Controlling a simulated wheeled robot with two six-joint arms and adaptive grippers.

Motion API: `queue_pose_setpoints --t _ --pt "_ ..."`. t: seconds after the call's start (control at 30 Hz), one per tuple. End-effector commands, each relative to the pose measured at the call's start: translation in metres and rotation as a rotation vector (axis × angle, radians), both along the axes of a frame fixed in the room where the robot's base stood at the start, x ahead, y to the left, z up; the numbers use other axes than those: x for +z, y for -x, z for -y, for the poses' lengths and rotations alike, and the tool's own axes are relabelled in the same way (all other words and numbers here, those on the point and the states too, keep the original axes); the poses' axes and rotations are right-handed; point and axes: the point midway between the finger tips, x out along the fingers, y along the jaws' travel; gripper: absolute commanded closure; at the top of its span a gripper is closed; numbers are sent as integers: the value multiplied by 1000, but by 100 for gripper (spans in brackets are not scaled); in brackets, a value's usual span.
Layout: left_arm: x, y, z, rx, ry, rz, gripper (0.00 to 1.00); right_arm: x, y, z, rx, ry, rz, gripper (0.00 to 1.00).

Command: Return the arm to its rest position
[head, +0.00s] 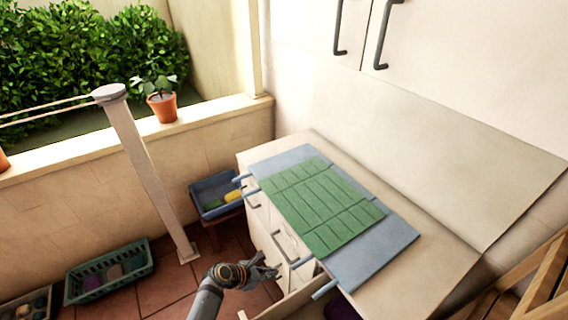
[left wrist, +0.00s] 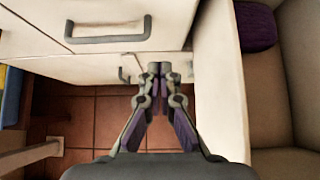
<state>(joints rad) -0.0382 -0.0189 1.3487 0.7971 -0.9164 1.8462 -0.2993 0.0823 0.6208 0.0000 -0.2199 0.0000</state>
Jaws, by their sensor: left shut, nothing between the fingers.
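My left gripper (head: 266,268) is in the lower middle of the head view, in front of the white cabinet (head: 258,222). Its arm comes in from the bottom edge. In the left wrist view the fingertips (left wrist: 160,70) are together with nothing between them, beside the wall of an open drawer (left wrist: 222,85). The drawer also shows at the bottom of the head view (head: 288,301). My right gripper is in neither view.
A purple item (left wrist: 256,27) lies in the open drawer. A green slatted mat (head: 318,205) lies on a blue board (head: 378,262) on the counter. A blue crate (head: 211,207) and a green basket (head: 108,272) stand left, near a post (head: 145,170). Some tiled floor is clear.

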Motion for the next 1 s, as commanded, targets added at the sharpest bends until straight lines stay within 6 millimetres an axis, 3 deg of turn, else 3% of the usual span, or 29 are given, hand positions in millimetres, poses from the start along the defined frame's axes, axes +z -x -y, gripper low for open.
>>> queue_pose_setpoints --t 0.17,0.4,0.5,0.7,1.0 --pt "7 12 -9 -135 -115 84 100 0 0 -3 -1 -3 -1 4" --pt "53 82 -69 -928 -731 441 100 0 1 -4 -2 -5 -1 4" --pt "73 103 -90 -1187 -900 511 100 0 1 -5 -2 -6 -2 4" --pt "112 135 -122 -1581 -1120 569 100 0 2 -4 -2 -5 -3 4" --pt "162 173 -156 -2020 -1292 567 100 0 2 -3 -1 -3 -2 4"
